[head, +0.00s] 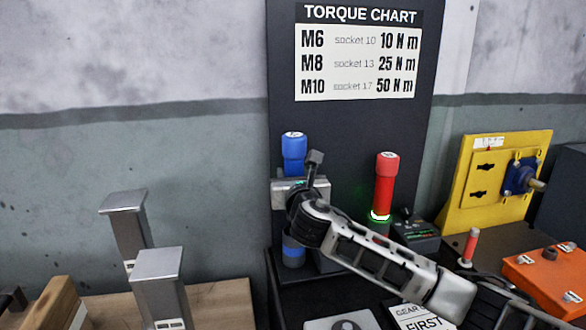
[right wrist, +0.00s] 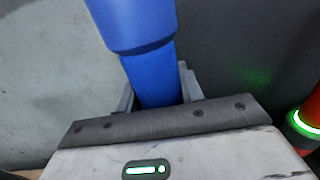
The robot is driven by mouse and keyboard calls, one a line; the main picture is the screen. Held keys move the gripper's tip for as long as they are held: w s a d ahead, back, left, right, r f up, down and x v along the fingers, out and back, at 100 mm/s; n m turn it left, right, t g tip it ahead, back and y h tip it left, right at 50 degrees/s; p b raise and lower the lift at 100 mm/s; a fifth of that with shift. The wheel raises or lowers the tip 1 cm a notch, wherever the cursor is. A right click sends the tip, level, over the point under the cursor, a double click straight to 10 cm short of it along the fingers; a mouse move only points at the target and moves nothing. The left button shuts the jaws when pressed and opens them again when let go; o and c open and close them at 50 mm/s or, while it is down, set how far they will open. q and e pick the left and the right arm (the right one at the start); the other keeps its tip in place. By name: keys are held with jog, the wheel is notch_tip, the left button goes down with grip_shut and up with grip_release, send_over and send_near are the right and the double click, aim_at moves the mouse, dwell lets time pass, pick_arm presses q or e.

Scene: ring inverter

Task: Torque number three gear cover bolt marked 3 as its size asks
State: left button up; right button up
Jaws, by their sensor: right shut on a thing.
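My right gripper (head: 297,190) is in front of the dark board, its arm coming in from the lower right. It is shut on the blue tool (head: 293,150), which stands upright; its lower blue part shows below the gripper. In the right wrist view the blue handle (right wrist: 153,75) is between the two grey fingers. A red tool (head: 385,185) with a lit green ring stands apart to the right. The torque chart (head: 357,52) lists M6 at 10, M8 at 25 and M10 at 50 N m. No bolt marked 3 can be made out. My left gripper is not in view.
An orange box (head: 545,275) lies at the right edge. A yellow panel (head: 505,180) with a blue fitting stands behind it. A small dark box (head: 415,235) sits near the red tool. Two grey metal posts (head: 160,280) (head: 128,225) stand on wood at left.

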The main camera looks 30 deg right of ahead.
jog(key=shift+f+b, duration=1.3)
jog(key=shift+f, duration=1.65)
jog(key=o, duration=1.2)
jog(key=shift+f, duration=0.3)
jog(key=v, duration=1.6)
jog(key=shift+r, duration=0.3)
jog(key=shift+s, duration=0.1)
